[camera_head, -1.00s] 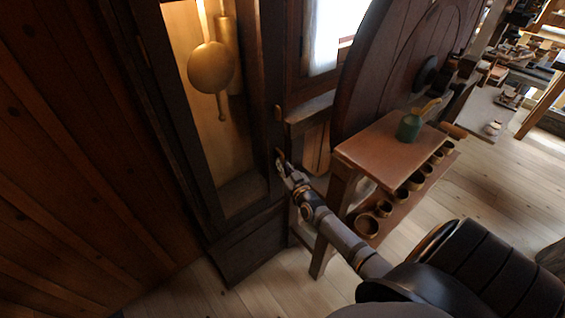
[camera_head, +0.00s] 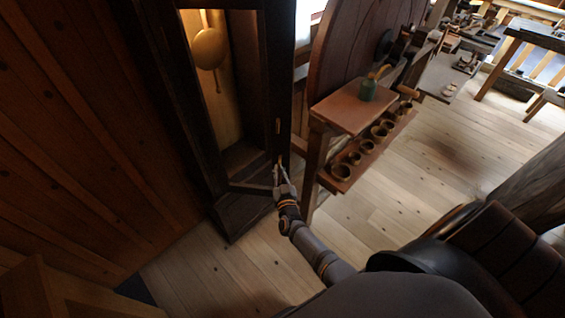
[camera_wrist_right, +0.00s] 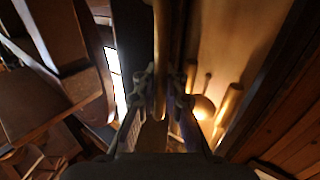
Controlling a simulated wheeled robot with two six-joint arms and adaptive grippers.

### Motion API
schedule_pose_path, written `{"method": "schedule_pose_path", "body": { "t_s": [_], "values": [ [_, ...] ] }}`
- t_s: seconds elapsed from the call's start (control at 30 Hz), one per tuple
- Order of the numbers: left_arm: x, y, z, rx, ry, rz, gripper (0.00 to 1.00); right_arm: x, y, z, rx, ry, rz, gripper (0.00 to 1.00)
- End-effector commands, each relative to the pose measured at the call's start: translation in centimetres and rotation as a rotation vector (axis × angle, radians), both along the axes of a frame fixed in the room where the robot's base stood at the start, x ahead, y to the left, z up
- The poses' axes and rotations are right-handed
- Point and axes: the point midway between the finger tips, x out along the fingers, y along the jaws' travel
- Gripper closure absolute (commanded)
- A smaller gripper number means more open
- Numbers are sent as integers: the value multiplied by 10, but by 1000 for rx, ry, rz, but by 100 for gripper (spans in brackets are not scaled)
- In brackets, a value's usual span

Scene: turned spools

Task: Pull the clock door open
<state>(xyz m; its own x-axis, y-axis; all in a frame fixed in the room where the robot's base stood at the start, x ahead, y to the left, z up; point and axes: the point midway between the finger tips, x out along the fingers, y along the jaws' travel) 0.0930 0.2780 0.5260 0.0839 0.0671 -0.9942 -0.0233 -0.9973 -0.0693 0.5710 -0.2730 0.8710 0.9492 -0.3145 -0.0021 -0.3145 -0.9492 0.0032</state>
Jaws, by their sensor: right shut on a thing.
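The tall dark clock case (camera_head: 232,220) stands left of the middle in the head view, with a lit interior and a brass pendulum (camera_head: 209,48). Its dark-framed door (camera_head: 279,70) appears to stand somewhat out from the case. My right gripper (camera_head: 281,170) is at the door's right edge, shut on the door handle. In the wrist view the handle (camera_wrist_right: 161,50) runs as an upright, brass-coloured bar between the fingers (camera_wrist_right: 160,100). The pendulum (camera_wrist_right: 204,106) shows to its right there. The handle's gripped part is mostly hidden. My left gripper is out of view.
The plank floor (camera_head: 420,200) in front is clear.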

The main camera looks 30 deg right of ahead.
Motion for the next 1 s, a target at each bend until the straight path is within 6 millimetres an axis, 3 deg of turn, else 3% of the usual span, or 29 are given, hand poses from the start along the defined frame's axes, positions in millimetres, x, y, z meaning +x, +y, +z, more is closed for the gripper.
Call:
{"method": "schedule_pose_path", "body": {
  "t_s": [0.3,0.5,1.0],
  "values": [
    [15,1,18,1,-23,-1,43,-35,41,3,-5,-3,-3,100],
    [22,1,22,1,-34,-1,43,-47,60,2,-6,-1,-3,100],
    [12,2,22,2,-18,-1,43,-54,71,-1,-6,1,-2,100]
  ]
}}
